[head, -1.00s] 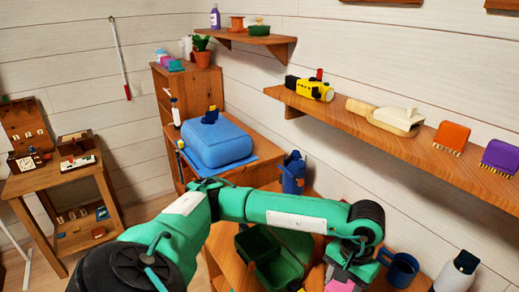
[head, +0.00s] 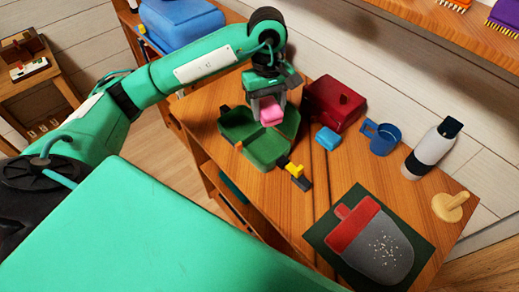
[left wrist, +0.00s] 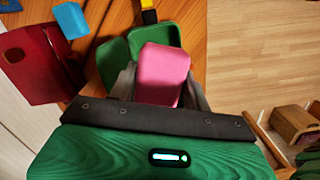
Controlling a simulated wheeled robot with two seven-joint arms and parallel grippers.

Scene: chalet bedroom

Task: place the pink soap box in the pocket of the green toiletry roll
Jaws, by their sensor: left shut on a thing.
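The pink soap box (head: 271,114) is held in my left gripper (head: 269,104), above the far part of the green toiletry roll (head: 262,152). The roll lies open on the wooden table, with raised-edged pockets. In the left wrist view the soap box (left wrist: 163,70) sits between the fingers, and the roll (left wrist: 112,63) shows behind it, partly hidden by it. I cannot tell whether the box touches the roll. My right gripper is not in view.
A dark red box (head: 332,104) and a small blue box (head: 328,138) stand right of the roll.

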